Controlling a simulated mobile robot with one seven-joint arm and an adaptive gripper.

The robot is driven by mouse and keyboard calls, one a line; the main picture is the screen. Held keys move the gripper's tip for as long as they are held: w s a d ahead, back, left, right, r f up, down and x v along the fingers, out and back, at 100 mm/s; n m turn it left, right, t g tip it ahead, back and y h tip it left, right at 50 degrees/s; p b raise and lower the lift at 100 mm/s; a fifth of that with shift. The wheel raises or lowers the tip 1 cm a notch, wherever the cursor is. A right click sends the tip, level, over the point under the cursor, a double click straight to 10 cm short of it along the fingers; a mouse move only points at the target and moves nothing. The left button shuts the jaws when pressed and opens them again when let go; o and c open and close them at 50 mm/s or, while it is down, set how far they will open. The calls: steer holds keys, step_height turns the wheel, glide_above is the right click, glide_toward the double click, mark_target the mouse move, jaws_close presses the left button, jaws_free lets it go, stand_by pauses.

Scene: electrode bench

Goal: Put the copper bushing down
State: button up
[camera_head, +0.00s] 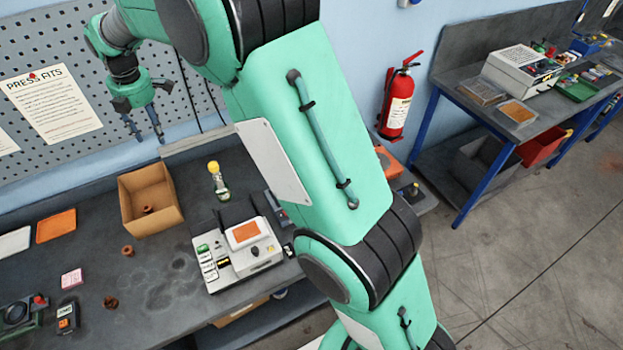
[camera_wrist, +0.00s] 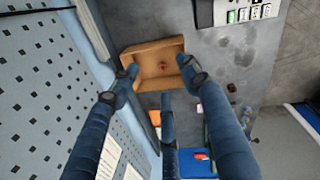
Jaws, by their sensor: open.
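My gripper (camera_head: 143,125) is raised above the back of the bench, in front of the pegboard. Its fingers are spread and nothing is between them; they also show in the wrist view (camera_wrist: 160,82). An open cardboard box (camera_head: 168,216) stands on the bench below, and also shows between my fingertips in the wrist view (camera_wrist: 143,85). A small copper-brown bushing (camera_head: 148,210) lies inside it, apart from my fingers; it also shows in the wrist view (camera_wrist: 163,65). Similar brown pieces lie on the bench, one (camera_head: 128,251) just in front of the box and one (camera_head: 110,302) nearer the front.
A bottle with a yellow cap (camera_head: 214,170) stands right of the box, behind a white instrument (camera_head: 240,254). An orange tray (camera_head: 56,225) lies left of the box. The pegboard (camera_head: 60,100) rises behind the bench. The bench middle is mostly clear.

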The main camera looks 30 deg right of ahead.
steer(key=s+d+r+m+t, duration=0.1)
steer(key=s+d+r+m, duration=0.5)
steer(key=s+d+r, duration=0.4)
steer(key=s+d+r+m+t, duration=0.1)
steer(key=s+d+r+m, duration=0.6)
steer(key=s, duration=0.5)
steer(key=s+d+f+m, duration=0.2)
steer(key=s+d+m, duration=0.1)
steer(key=s, duration=0.5)
steer(key=s+d+f+m+t, duration=0.1)
steer(key=s+d+m, duration=0.3)
steer(key=s, duration=0.4)
steer(key=s+d+f+m+t, duration=0.1)
steer(key=s+d+f+m, duration=0.1)
steer(key=s, duration=0.7)
steer(key=shift+d+f+m+h, duration=0.3)
steer(key=shift+d+m, duration=0.6)
steer(key=shift+d, duration=0.05)
step_height(320, 180, down, 9)
steer(key=b, duration=0.9)
steer(key=shift+o, duration=0.6)
steer(key=shift+r, duration=0.1)
